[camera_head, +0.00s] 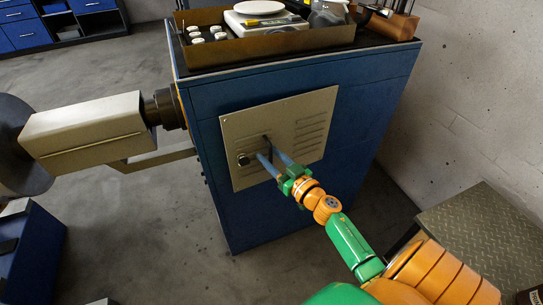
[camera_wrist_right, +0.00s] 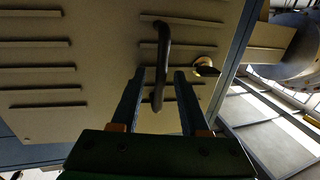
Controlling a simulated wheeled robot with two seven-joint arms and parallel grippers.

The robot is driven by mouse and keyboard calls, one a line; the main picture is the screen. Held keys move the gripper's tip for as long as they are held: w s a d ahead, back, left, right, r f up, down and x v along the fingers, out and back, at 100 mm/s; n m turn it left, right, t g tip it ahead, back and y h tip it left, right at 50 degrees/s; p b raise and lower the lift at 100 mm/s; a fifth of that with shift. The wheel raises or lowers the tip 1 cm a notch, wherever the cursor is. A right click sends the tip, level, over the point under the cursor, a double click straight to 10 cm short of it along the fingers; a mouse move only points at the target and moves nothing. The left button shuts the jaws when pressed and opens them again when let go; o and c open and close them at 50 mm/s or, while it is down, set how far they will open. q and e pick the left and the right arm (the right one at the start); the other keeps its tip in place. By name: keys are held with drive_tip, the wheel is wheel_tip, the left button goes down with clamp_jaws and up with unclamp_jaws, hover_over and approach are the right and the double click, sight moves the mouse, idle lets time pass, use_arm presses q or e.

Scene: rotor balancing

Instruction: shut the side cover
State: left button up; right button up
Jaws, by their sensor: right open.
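The side cover (camera_head: 305,110) is a beige louvred panel on the blue cabinet's end face. I cannot tell whether it lies flush or stands slightly ajar. It fills much of the right wrist view (camera_wrist_right: 95,60). Its dark bar handle (camera_wrist_right: 162,60) shows there, and a round knob (camera_wrist_right: 206,67) lies beside it. The knob is at the cover's left side in the head view (camera_head: 243,160). My right gripper (camera_head: 270,156) is open at the cover, its fingers on either side of the handle's lower end (camera_wrist_right: 158,98). Contact is unclear. My left gripper is not in view.
The blue cabinet (camera_head: 345,190) carries a brown tray (camera_head: 255,43) with a scale and white pieces. A beige motor-like unit (camera_head: 85,130) projects from its left side. A metal-topped table (camera_head: 485,235) stands at right.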

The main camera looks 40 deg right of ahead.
drive_tip(key=shift+w, duration=0.1)
clamp_jaws()
idle(1.3)
